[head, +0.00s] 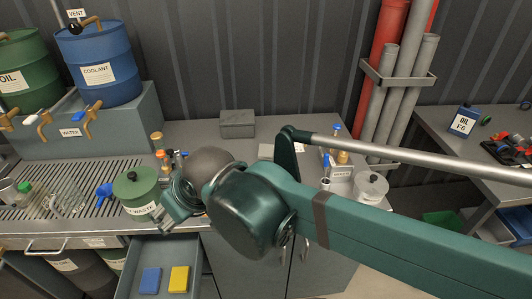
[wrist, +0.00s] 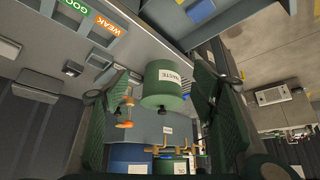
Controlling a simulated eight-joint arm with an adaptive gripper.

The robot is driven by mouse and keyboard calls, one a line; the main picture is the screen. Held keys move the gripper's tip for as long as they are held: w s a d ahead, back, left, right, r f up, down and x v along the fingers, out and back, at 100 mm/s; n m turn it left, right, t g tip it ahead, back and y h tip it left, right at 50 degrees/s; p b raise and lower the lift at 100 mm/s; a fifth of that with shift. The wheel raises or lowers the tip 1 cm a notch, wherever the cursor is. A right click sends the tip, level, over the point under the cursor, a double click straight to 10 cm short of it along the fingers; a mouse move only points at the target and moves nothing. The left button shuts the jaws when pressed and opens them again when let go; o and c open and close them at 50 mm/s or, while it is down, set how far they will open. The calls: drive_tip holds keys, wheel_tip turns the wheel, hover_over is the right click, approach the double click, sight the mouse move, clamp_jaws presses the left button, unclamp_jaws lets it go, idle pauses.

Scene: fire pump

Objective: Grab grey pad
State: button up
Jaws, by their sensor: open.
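No grey pad can be clearly made out in either view. A blue pad (head: 150,280) and a yellow pad (head: 179,279) lie in the open grey drawer (head: 143,251) under the counter. The blue pad also shows at the top of the wrist view (wrist: 200,11). My gripper (head: 172,212) is over the counter edge, beside the green waste can (head: 136,192). In the wrist view my gripper (wrist: 160,75) is open and empty, with the waste can (wrist: 166,88) seen between its fingers. My arm hides part of the counter.
A grey box (head: 237,123) stands at the back of the counter. Glass jars (head: 66,199) and a blue funnel (head: 104,191) are on the slatted drain at left. Blue (head: 98,62) and green (head: 25,70) drums stand behind.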

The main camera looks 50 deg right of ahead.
drive_tip(key=w+d+r+m+g+h+p, duration=0.1)
drive_tip(key=w+d+r+m+g+p, duration=0.2)
drive_tip(key=w+d, duration=0.6)
drive_tip(key=m+g+y+p, duration=0.1)
drive_tip(key=m+g+p, duration=0.3)
drive_tip(key=m+p, duration=0.5)
hover_over(266, 150)
drive_tip(key=shift+n, duration=0.7)
drive_tip(key=f, duration=1.2)
drive_tip(key=shift+w+a+f+p, duration=0.1)
drive_tip(key=shift+a+f+p, duration=0.1)
drive_tip(key=shift+a+p, duration=0.1)
drive_tip(key=shift+d+f, duration=0.3)
drive_tip(key=shift+f, duration=0.1)
drive_tip(key=shift+f, duration=1.2)
